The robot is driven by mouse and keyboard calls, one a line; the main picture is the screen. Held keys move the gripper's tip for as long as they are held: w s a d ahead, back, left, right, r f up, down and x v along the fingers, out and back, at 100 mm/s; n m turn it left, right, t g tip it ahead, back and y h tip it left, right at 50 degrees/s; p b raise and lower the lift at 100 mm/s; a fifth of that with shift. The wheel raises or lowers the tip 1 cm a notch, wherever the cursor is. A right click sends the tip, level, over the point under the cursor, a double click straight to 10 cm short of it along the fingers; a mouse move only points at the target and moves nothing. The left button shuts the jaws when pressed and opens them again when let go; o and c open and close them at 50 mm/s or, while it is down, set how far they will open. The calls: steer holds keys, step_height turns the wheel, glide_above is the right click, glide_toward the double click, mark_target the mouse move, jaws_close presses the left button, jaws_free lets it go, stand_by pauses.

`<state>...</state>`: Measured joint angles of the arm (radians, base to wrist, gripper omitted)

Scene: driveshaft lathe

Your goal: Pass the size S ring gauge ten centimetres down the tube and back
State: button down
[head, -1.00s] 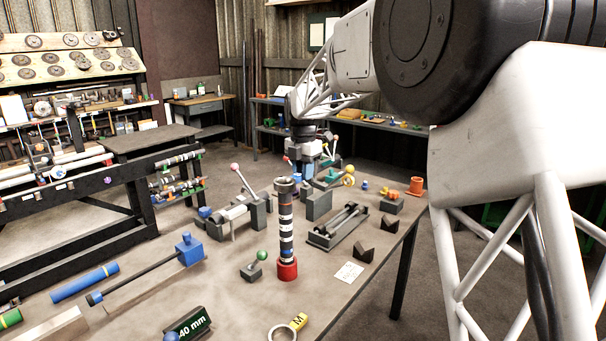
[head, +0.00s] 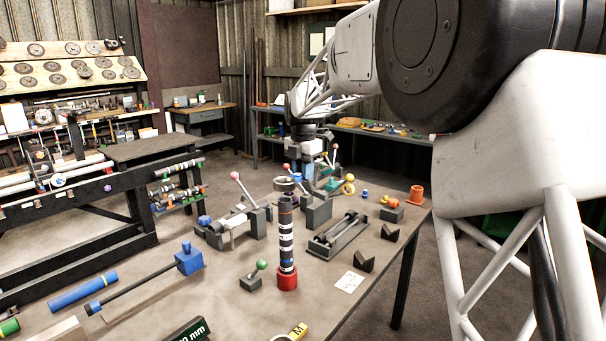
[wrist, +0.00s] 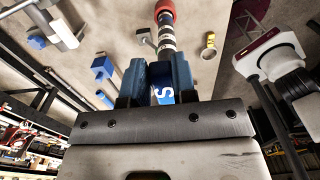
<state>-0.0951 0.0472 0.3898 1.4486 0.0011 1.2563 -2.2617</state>
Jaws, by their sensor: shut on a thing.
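The tube (head: 286,240) stands upright in a red base (head: 287,278), with black, white and blue bands. A metal ring (head: 285,184), part of the size S ring gauge, shows at the tube's top end and appears slightly above it; whether it encircles the tube is unclear. In the wrist view, my gripper (wrist: 157,82) is shut on the gauge's blue handle (wrist: 164,96), marked S. The banded tube (wrist: 166,42) runs away beyond the fingers, and the ring itself is hidden there. My gripper (head: 305,172) is behind the tube top in the head view.
A yellow M gauge (head: 298,331) lies at the table's front edge of view, near a dark 40 mm block (head: 188,331). A green-knobbed block (head: 252,279) stands left of the tube. A grey cradle (head: 338,236) and dark V-blocks (head: 365,258) stand right.

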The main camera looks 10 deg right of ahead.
steer(key=shift+r, duration=0.35)
steer(key=shift+f, duration=0.1)
stand_by(0.4)
steer(key=w+d+f+m, duration=0.2)
steer(key=d+f+m, duration=0.2)
steer(key=m, duration=0.9)
steer(key=w+d+f+m, duration=0.2)
steer(key=d+f+m, duration=0.1)
steer(key=f+m, duration=0.7)
steer(key=m, duration=0.4)
steer(key=shift+w+d, duration=0.25)
steer(key=shift+d, duration=0.1)
steer(key=shift+f, duration=0.1)
